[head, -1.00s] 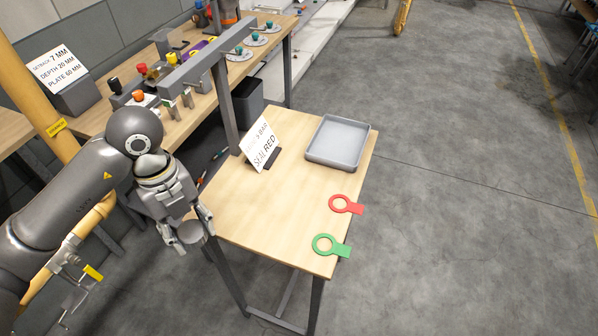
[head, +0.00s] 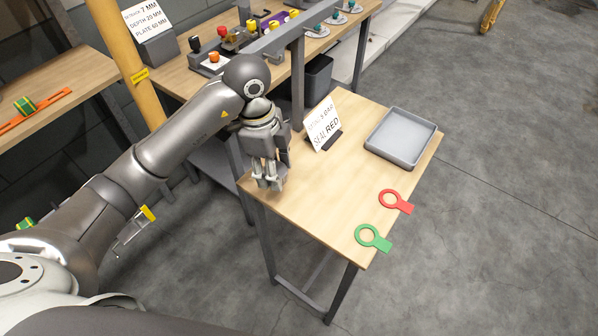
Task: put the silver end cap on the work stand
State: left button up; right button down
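No silver end cap can be made out in the head view. A small wooden-topped stand (head: 310,205) with dark legs is in the middle; I cannot tell whether it is the work stand. My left gripper (head: 268,184) points down at its left corner, in front of the sign. My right gripper is not in view.
A bench (head: 186,75) with coloured-knob fittings lies behind. A yellow post (head: 127,60) stands left.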

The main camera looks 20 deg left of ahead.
pick_arm(q)
jog(key=p, duration=0.1)
send_over(295, 187)
jog(key=f, duration=0.5)
jog(key=shift+s+a+f, duration=0.1)
jog(key=shift+a+f, duration=0.15)
jog(key=shift+f, duration=0.15)
jog(key=shift+d+f+p, duration=0.1)
jog(key=shift+f+p, duration=0.25)
jog(key=shift+p, duration=0.1)
notch_tip(295, 187, down, 2)
jog(key=shift+f+p, duration=0.15)
jog(key=shift+p, duration=0.5)
jog(key=shift+f, duration=0.2)
jog(key=shift+f, duration=0.1)
jog(key=o, duration=1.1)
jog(key=shift+o, duration=0.2)
